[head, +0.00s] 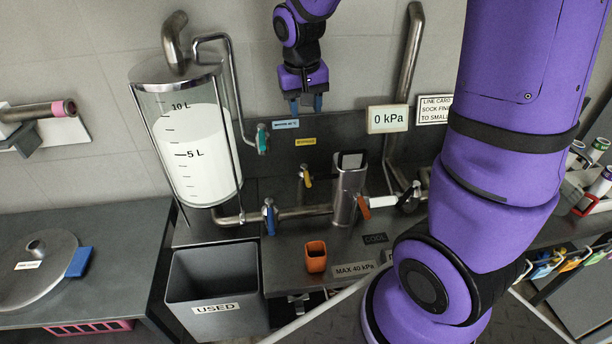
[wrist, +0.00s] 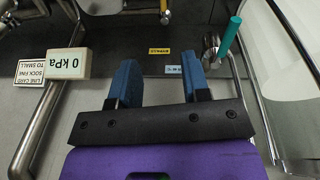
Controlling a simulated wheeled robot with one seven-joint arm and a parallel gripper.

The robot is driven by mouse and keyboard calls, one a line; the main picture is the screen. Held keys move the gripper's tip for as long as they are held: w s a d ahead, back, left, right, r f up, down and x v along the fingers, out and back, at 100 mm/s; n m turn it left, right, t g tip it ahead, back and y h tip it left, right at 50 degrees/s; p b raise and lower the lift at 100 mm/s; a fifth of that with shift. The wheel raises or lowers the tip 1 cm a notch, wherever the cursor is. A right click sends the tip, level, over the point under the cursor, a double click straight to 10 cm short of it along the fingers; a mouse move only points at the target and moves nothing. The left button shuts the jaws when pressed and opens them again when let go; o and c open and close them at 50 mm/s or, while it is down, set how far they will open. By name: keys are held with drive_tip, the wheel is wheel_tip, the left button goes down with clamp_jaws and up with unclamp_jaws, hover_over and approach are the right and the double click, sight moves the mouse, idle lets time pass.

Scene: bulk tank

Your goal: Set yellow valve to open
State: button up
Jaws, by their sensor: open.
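The yellow valve (head: 307,177) is on the pipework under a small yellow label (head: 306,141), left of the steel filter housing. Its short yellow handle stands close to upright, slightly tilted. I cannot read its open or closed setting. My gripper (head: 306,104) is above it, in front of the back wall, pointing down with nothing between its blue fingers. In the wrist view, my gripper (wrist: 160,80) has its fingers spread apart, and the yellow label (wrist: 159,51) shows beyond them.
A teal valve handle (head: 262,139), a blue one (head: 269,216) and an orange one (head: 363,207) are close by. The glass tank (head: 190,150) stands left. The gauge (head: 388,119) reads 0 kPa. An orange cup (head: 316,257) and the grey USED bin (head: 215,290) are in front.

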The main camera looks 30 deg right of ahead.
drive_tip(key=m+g, duration=0.1)
drive_tip(key=g, duration=0.1)
approach(307, 178)
drive_tip(key=shift+h, duration=0.3)
drive_tip(key=f, duration=0.6)
drive_tip(key=d+f, duration=0.1)
drive_tip(key=f, duration=0.2)
drive_tip(key=shift+s, duration=0.3)
drive_tip(key=shift+r, duration=0.1)
clamp_jaws()
